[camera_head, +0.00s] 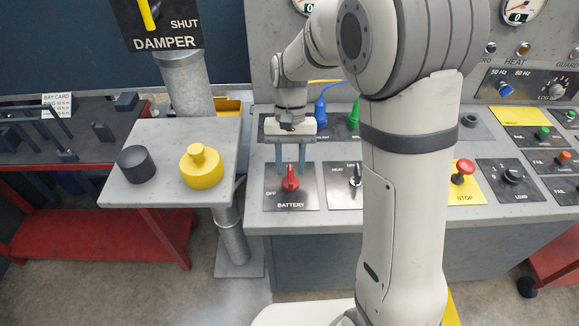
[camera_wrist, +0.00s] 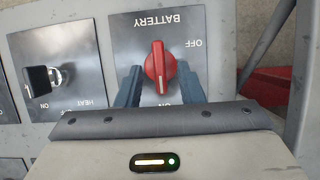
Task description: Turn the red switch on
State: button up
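The red switch (camera_head: 291,180) is a rotary knob on the dark BATTERY plate (camera_head: 305,199) of the grey console. In the wrist view the red knob (camera_wrist: 160,67) stands upright in the picture, its white mark pointing down, toward lettering partly hidden by my gripper. The OFF label lies at the knob's upper right there. My gripper (camera_head: 290,170) points down over the plate. In the wrist view its blue fingers (camera_wrist: 159,74) are spread on either side of the knob, with gaps showing. Whether they reach the knob's height is hard to tell.
A HEAT switch (camera_head: 356,175) sits right of the battery plate. A red STOP button (camera_head: 464,167) is farther right. A grey pedestal shelf with a yellow knob (camera_head: 201,168) and black knob (camera_head: 136,163) stands left. Blue and green plugs are behind.

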jog(key=v, duration=0.6)
jog(key=shift+r, duration=0.2)
jog(key=s+d+r+t, duration=0.1)
jog(key=s+d+t, duration=0.2)
jog(key=s+d, duration=0.3)
jog(key=s+d+r+t, duration=0.1)
jog(key=s+d+t, duration=0.3)
jog(key=s, duration=0.6)
jog(key=shift+d+n, duration=0.3)
jog(key=shift+d, duration=0.6)
jog(key=shift+s, duration=0.15)
